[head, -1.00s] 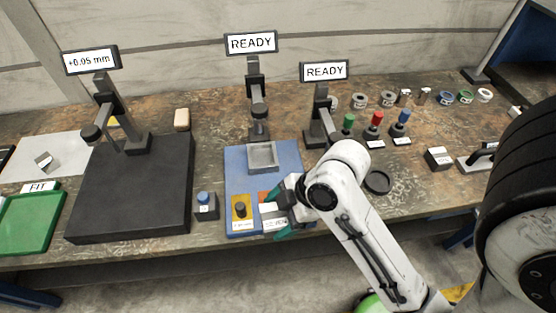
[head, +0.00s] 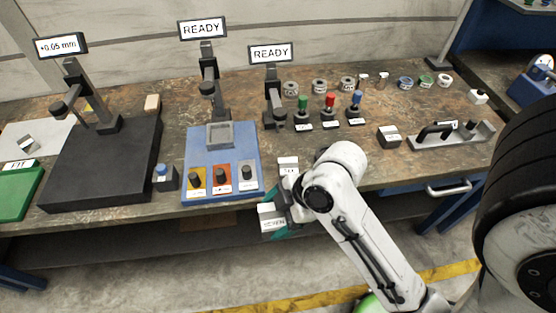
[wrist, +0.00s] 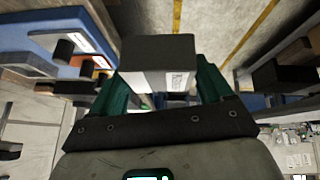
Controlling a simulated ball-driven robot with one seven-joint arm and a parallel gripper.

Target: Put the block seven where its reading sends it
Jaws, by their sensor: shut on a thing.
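My gripper (head: 286,214) is shut on block seven (head: 268,217), a grey block with a white label, held in front of the bench's front edge. In the wrist view the block (wrist: 157,62) sits between the teal fingers. The gauge display (head: 61,46) at the left reads +0.05 mm, above a dark plate (head: 100,165). Two other displays, (head: 202,28) and (head: 269,53), read READY. A green tray (head: 15,195) at the far left carries a sign that seems to read FIT.
A blue panel (head: 233,150) with a square dish and yellow, orange and grey knob plates stands left of my gripper. A small labelled block (head: 389,136) and a grey holder (head: 455,138) lie to the right. A big black tyre (head: 525,190) fills the right edge.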

